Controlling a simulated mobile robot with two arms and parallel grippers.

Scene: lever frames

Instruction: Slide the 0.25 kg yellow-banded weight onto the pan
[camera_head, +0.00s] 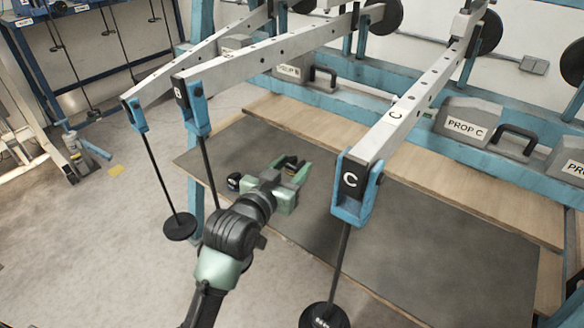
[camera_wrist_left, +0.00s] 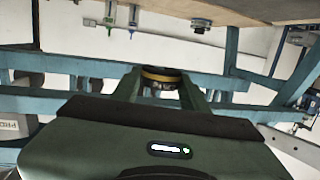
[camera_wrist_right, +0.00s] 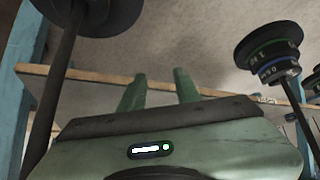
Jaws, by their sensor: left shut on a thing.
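The yellow-banded weight (camera_wrist_left: 162,78) is a dark disc between the fingertips of my left gripper (camera_wrist_left: 160,88) in the left wrist view. In the head view the left gripper (camera_head: 291,171) is shut on this dark weight (camera_head: 290,162), above the grey mat. Round black pans hang on rods from the levers: one at the far left (camera_head: 180,227) and one under lever C (camera_head: 323,316). The bottom of lever B's rod is hidden behind my left arm. My right gripper (camera_wrist_right: 158,88) is open and empty in the right wrist view.
A hanging stack with green and blue bands (camera_wrist_right: 270,52) shows in the right wrist view. Levers B (camera_head: 190,90) and C (camera_head: 372,150) stick out overhead. The grey mat (camera_head: 430,240) is clear at right.

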